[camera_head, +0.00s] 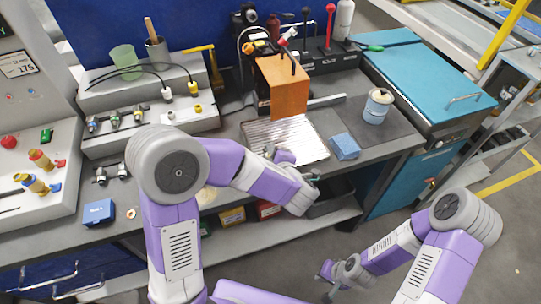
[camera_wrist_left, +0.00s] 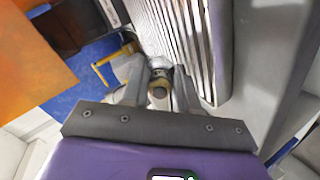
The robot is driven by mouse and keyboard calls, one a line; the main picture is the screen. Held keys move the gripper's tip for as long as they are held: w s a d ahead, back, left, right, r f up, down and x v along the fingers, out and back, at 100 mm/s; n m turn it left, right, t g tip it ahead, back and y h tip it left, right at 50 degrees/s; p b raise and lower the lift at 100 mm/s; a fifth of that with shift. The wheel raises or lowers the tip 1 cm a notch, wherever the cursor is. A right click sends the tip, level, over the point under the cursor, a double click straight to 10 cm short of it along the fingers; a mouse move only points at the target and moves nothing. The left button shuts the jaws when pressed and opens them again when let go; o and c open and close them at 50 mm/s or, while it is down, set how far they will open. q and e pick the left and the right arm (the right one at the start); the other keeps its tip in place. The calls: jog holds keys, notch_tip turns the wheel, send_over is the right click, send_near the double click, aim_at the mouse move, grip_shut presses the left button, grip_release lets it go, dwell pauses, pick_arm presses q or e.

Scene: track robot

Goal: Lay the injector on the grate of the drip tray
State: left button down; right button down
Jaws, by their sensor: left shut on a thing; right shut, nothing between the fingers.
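The drip tray's silver ribbed grate (camera_head: 268,130) lies on the bench below the orange block; it also fills the upper middle of the left wrist view (camera_wrist_left: 172,30). My left gripper (camera_head: 274,151) is at the tray's front part, over or against it. In the left wrist view its two fingers (camera_wrist_left: 157,76) are shut on the injector (camera_wrist_left: 158,88), a small metal part with a brass-coloured end, close beside the grate. Whether the injector touches the grate cannot be told. In the head view my gripper hides the injector. My right gripper (camera_head: 328,272) is shut and empty, low in front of the bench.
An orange block (camera_head: 282,88) stands right behind the tray. A blue box (camera_head: 344,146) sits right of it and a white-and-blue tub (camera_head: 376,106) further right. Several injector-like parts (camera_head: 115,121) lie on the left rack. The dark mat around the tub has free room.

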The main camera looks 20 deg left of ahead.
pick_arm(q)
jog(key=shift+s+a+f, duration=0.1)
jog(key=shift+s+f, duration=0.15)
jog(key=shift+f, duration=0.6)
jog(key=c, duration=0.9)
grip_release()
jog(key=shift+o, duration=0.2)
jog(key=shift+s+d+r, duration=0.2)
jog(key=shift+d+r, duration=0.05)
jog(key=shift+o, duration=0.4)
jog(key=v, duration=0.2)
jog(key=p+v, duration=0.1)
jog(key=v, duration=0.1)
jog(key=r+p+v, duration=0.1)
jog(key=v, duration=0.2)
jog(key=shift+w+r, duration=0.1)
jog(key=shift+w, duration=0.2)
jog(key=shift+s, duration=0.15)
